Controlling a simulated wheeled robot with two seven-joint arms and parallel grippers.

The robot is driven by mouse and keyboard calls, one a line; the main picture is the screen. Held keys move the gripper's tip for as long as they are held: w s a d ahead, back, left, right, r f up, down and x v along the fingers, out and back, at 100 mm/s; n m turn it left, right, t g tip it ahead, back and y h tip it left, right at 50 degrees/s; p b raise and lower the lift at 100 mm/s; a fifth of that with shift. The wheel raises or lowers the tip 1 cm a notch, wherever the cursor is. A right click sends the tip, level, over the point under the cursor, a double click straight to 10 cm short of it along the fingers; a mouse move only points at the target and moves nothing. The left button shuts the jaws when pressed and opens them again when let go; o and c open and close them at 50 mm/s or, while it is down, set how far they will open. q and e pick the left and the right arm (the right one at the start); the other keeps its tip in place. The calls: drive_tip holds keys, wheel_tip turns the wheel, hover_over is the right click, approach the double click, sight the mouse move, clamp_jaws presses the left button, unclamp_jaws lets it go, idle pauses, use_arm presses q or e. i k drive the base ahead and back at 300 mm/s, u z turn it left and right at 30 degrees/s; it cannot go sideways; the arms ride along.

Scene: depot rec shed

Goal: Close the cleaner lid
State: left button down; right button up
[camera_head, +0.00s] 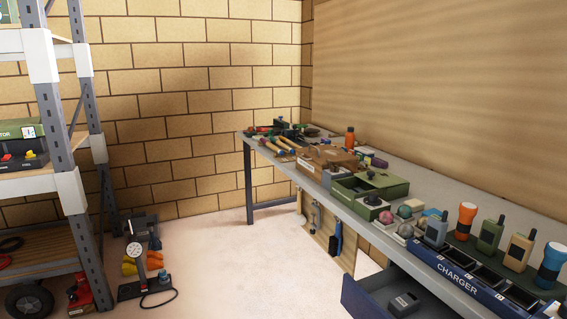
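No thing in view is clearly marked as the cleaner, and I cannot tell which part is its lid. A green box (343,197) with low walls stands mid-bench, with a small dark knob (371,174) showing over it. A pale block with a dark round knob (373,199) sits at its front edge. Several coloured balls (404,212) rest on pale blocks just right of it. Neither of my grippers is in view.
The long grey workbench (435,196) runs along the right wall. A charger rack (458,268) with radios and torches sits at its near end, above an open blue drawer (360,300). A metal shelf (70,192) stands left, with gear on the floor beside it. The middle floor is clear.

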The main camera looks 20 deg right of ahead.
sight(379, 178)
drive_tip(key=u, duration=0.15)
drive_tip(key=i, duration=3.4)
drive_tip(key=z, duration=2.35)
